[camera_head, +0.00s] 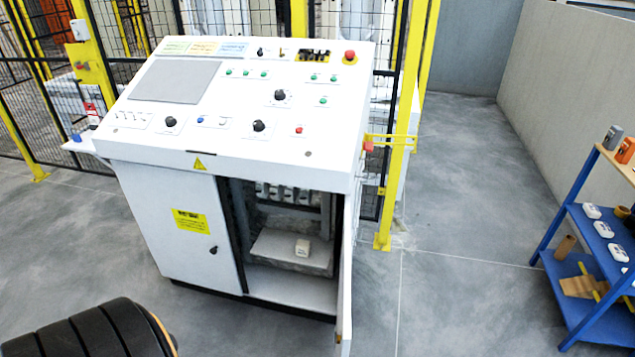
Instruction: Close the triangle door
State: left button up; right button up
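A white control cabinet (130,150) with a sloped panel stands in the middle. Its right-hand door (346,270) is swung open toward me and shows almost edge-on, hinged at the right side of the opening. Its face is hidden, so I cannot see any mark on it. The left-hand door (180,240) is shut and has a yellow label and a small black lock. A yellow warning triangle (200,164) sits on the panel's front edge above the doors. Neither of my grippers is in view; a black ribbed part, probably of my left arm, shows at the lower left.
A blue shelf (590,250) with several items stands at the right. A yellow and black fence (410,100) runs behind the cabinet. The floor between cabinet and shelf is clear.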

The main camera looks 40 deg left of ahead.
aim_at(347, 325)
jog(key=i+l+u, duration=0.2)
jog(key=u, duration=0.25)
jog(key=i+l+u, duration=0.2)
jog(key=u, duration=0.3)
jog(key=i+l+u, duration=0.1)
jog(key=l+u, duration=0.35)
jog(key=i+l+u, duration=0.1)
jog(key=l+u, duration=0.35)
jog(key=j, duration=0.1)
